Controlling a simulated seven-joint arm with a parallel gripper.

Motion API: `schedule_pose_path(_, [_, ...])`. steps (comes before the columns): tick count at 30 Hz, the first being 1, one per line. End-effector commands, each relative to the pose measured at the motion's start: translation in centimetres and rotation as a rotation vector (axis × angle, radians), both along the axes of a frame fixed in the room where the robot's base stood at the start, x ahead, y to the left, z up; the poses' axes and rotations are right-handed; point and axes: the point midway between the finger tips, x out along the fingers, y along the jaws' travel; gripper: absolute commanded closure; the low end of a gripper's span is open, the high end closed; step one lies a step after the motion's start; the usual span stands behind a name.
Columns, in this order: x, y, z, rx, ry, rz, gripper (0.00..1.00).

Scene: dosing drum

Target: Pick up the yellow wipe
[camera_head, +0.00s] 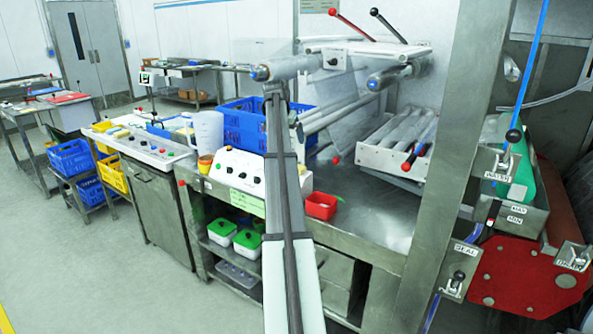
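I cannot make out the yellow wipe for certain. A small flat yellow piece (103,127) lies at the far left end of the control console, too small to tell whether it is a wipe. My arm rises from the bottom middle, in front of the bench. I cannot make out any gripper fingers, and nothing held by them shows. My arm hides part of the bench and of the blue crate behind it.
A control console (150,152) stands at left, with a yellow crate (112,173) beside it. A blue crate (236,127), a white button box (236,172) and a red bin (321,206) are on the steel bench (375,215). A steel post (450,170) stands right; the bench top beside it is clear.

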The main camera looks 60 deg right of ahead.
Motion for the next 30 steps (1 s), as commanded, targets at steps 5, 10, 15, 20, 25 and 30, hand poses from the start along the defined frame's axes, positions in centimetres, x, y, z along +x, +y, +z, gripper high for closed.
schedule_pose_path(5, [-0.8,0.7,-0.4,0.035,-0.016,-0.119,0.0])
schedule_pose_path(10, [-0.8,0.7,-0.7,0.039,-0.034,-0.165,0.0])
schedule_pose_path(15, [-0.8,0.1,-2.0,0.038,-0.035,-0.166,0.0])
schedule_pose_path(20, [-0.8,-0.8,-4.3,0.039,-0.034,-0.165,0.0])
schedule_pose_path(25, [-0.7,-1.9,-6.9,0.039,-0.034,-0.164,0.0])
schedule_pose_path(30, [-0.7,-2.5,-8.4,0.039,-0.034,-0.164,0.0])
